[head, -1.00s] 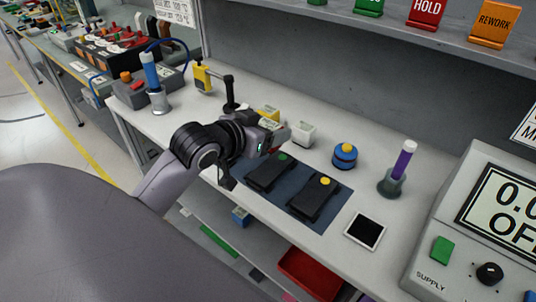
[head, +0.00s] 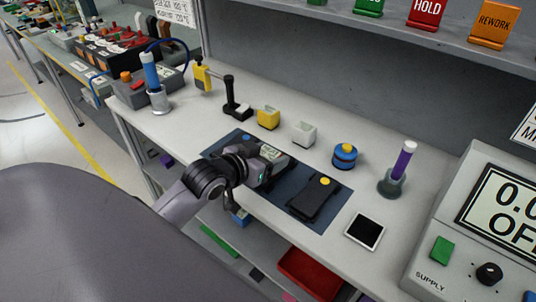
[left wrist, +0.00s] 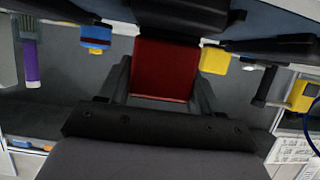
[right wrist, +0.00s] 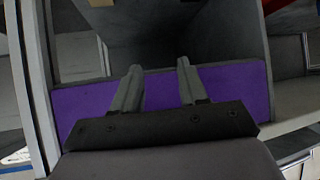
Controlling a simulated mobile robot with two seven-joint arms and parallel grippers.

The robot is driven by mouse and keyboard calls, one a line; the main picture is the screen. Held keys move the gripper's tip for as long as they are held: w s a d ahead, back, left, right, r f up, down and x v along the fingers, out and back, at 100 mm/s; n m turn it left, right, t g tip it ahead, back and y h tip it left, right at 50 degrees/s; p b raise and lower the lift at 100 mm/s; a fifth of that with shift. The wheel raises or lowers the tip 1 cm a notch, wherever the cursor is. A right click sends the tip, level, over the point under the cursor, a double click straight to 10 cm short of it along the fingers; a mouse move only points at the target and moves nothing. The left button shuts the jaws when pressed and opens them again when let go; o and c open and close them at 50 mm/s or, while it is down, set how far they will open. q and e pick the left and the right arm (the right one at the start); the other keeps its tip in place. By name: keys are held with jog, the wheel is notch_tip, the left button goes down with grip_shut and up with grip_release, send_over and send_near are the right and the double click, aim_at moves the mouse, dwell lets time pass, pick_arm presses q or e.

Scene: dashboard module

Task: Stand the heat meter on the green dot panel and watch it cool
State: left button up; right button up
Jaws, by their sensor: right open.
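The heat meter (head: 270,153), a small block with a pale display, is between the fingers of my left gripper (head: 264,161). In the left wrist view its red side (left wrist: 163,70) fills the gap between those fingers. My right gripper (right wrist: 158,82) shows only in the right wrist view, open and empty, in front of a purple surface.
The yellow dot panel (head: 313,198) lies to the right on the blue mat (head: 228,150). Behind are a yellow block (head: 268,118), a white block (head: 304,134) and a blue button (head: 344,155). A purple tube (head: 402,164) stands right, and a white-framed dark tile (head: 365,231) lies in front.

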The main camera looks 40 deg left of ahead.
pick_arm(q)
jog(key=o, duration=0.4)
jog(key=shift+r, duration=0.15)
jog(key=v, duration=1.2)
jog(key=shift+d+r, duration=0.1)
dwell(0.3)
